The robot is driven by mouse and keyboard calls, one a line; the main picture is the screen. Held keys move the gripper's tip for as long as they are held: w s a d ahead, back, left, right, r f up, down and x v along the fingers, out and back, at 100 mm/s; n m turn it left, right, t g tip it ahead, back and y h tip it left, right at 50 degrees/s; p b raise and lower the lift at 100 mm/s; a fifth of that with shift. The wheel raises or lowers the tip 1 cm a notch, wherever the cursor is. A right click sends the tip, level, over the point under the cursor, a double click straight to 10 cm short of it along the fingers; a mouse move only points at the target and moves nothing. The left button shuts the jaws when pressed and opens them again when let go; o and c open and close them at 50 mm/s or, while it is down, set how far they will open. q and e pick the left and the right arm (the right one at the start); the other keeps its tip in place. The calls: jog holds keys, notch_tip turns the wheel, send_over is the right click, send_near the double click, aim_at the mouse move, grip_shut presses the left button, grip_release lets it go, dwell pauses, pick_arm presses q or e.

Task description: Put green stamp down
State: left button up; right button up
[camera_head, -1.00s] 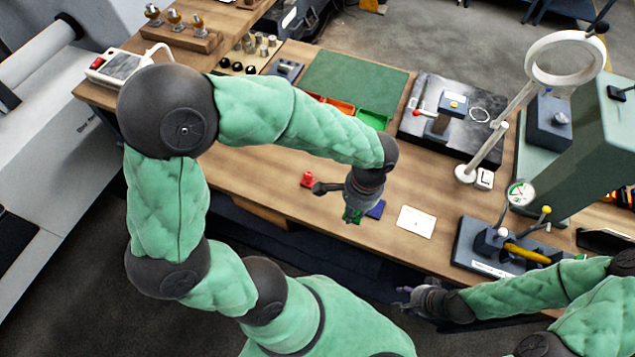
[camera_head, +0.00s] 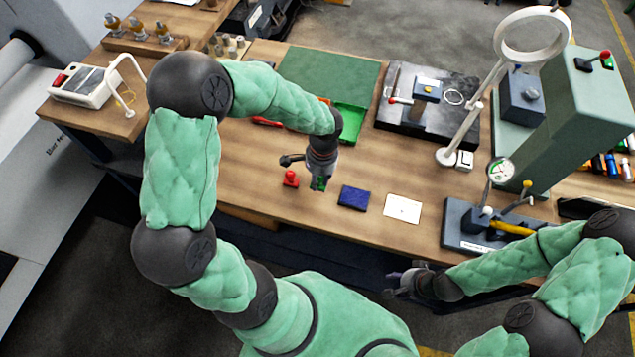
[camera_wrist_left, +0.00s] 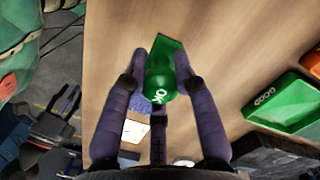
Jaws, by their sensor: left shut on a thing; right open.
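The green stamp (camera_wrist_left: 160,78), marked "OK", is held between the fingers of my left gripper (camera_wrist_left: 165,75) in the left wrist view. In the head view my left gripper (camera_head: 319,182) points down over the wooden bench, left of the blue ink pad (camera_head: 353,197); only a bit of the green stamp (camera_head: 319,184) shows below it. I cannot tell whether the stamp touches the bench. The red stamp (camera_head: 291,179) stands on the bench just left of the gripper. My right gripper (camera_head: 398,284) is open and empty in front of the bench edge.
A white card (camera_head: 402,208) lies right of the ink pad. A green bin (camera_head: 349,122) and a green mat (camera_head: 327,80) are behind. A gauge stand (camera_head: 470,228), a magnifier lamp (camera_head: 540,35) and a dark plate (camera_head: 440,118) occupy the right side. Bare wood lies around the left gripper.

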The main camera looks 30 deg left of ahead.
pick_arm(q)
jog(key=shift+w+a+f, duration=0.15)
jog(key=shift+a+f, duration=0.05)
jog(key=shift+f, duration=0.15)
jog(key=shift+w+a+f, duration=0.1)
jog(key=shift+w+f, duration=0.05)
jog(key=shift+f, duration=0.8)
jog(key=shift+w+a+f, duration=0.1)
jog(key=shift+f, duration=0.8)
jog(key=shift+b, duration=0.3)
jog(key=shift+f, duration=0.15)
jog(key=o, duration=0.9)
